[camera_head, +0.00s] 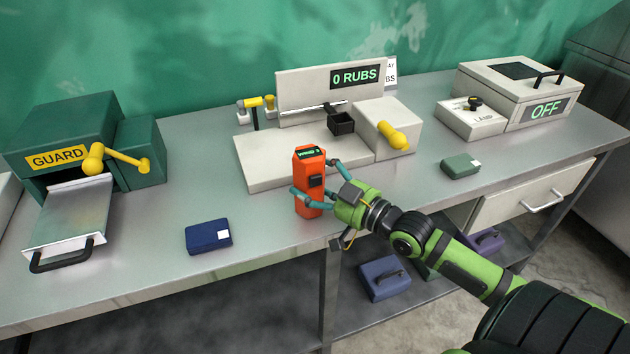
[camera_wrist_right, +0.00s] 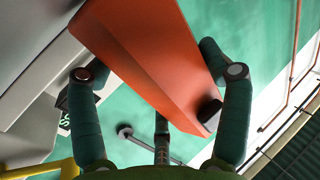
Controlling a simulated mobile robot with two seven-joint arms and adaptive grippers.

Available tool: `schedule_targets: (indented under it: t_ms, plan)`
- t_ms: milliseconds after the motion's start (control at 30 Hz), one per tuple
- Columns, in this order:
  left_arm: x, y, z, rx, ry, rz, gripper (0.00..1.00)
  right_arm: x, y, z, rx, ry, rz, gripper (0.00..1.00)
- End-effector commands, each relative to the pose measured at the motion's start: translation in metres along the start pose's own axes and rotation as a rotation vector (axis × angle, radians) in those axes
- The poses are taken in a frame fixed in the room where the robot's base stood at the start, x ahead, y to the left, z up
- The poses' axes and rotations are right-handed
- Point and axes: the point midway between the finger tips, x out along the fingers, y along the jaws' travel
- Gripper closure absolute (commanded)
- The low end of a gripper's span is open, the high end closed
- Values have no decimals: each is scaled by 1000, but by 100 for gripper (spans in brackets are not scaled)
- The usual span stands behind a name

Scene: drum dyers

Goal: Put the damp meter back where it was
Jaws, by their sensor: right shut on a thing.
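The orange damp meter (camera_head: 309,180) with a small dark display at its top is upright at the front middle of the bench, in front of the rub tester. My right gripper (camera_head: 318,180) is shut on the meter, its teal fingers around the body. In the right wrist view the meter (camera_wrist_right: 150,55) fills the middle between the fingers of my gripper (camera_wrist_right: 160,100). I cannot tell whether the meter's base touches the bench. My left gripper is not in view.
The rub tester (camera_head: 290,95) reads "0 RUBS". A green guarded machine (camera_head: 70,125) stands left, a lamp box (camera_head: 470,118) and an "OFF" box (camera_head: 515,85) right. A blue block (camera_head: 208,236) and a green block (camera_head: 460,166) lie on the metal bench (camera_head: 270,232).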

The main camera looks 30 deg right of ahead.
Motion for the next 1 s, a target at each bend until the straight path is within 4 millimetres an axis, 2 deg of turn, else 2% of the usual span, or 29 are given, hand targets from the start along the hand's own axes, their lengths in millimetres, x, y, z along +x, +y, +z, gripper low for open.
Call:
schedule_targets:
  t_ms: [367, 400, 433, 867, 1000]
  plan:
    - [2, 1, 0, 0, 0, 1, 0, 0, 0, 4, -1, 4, -1, 67]
    - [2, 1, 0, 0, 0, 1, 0, 0, 0, 5, -1, 1, 0, 14]
    - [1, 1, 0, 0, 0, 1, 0, 0, 0, 4, -1, 1, 0, 2]
    - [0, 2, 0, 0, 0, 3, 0, 0, 0, 1, -1, 1, 0, 0]
    - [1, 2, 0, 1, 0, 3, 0, -9, 0, 3, 0, -2, 1, 0]
